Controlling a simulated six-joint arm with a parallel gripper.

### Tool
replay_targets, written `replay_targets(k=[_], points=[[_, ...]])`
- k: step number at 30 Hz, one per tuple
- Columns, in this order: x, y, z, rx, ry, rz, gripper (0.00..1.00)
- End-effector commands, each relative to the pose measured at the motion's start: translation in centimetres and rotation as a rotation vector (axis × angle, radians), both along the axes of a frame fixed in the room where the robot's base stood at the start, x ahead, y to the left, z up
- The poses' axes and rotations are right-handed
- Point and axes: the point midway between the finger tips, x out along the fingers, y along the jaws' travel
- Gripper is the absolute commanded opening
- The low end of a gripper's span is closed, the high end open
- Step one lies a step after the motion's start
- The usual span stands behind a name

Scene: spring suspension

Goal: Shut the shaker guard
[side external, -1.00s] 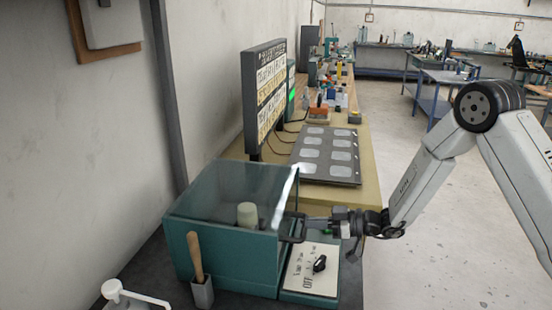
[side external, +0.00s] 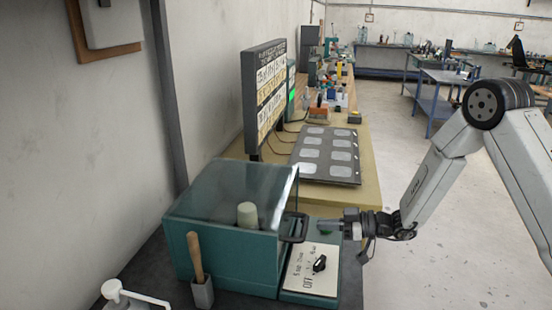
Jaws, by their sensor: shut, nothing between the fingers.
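The shaker (side external: 222,258) is a teal box at the lower left with a clear guard (side external: 215,190) over its top. The guard lies down over the box, and a pale cylinder (side external: 247,215) shows inside through it. A dark handle (side external: 296,228) sticks out at the guard's right side. My gripper (side external: 322,227) is shut and empty, just right of the handle, with a small gap between them. Whether the guard's edge meets the box fully cannot be told from this view.
A control panel (side external: 308,277) with a black knob (side external: 319,263) lies below my gripper. A wooden-handled tool stands in a grey holder (side external: 202,293) at the box's front. A dark board with pale pads (side external: 322,155) and an upright display (side external: 266,95) stand behind. Open floor lies right.

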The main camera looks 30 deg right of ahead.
Motion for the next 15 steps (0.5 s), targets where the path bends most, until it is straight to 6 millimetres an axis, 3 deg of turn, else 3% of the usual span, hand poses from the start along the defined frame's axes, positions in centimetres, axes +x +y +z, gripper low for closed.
replay_targets(k=[6, 15], points=[[-2.0, -2.1, 0.5, 0.000, -0.002, -0.004, 0.00], [-3.5, -3.5, 0.7, 0.000, -0.001, 0.000, 0.00]])
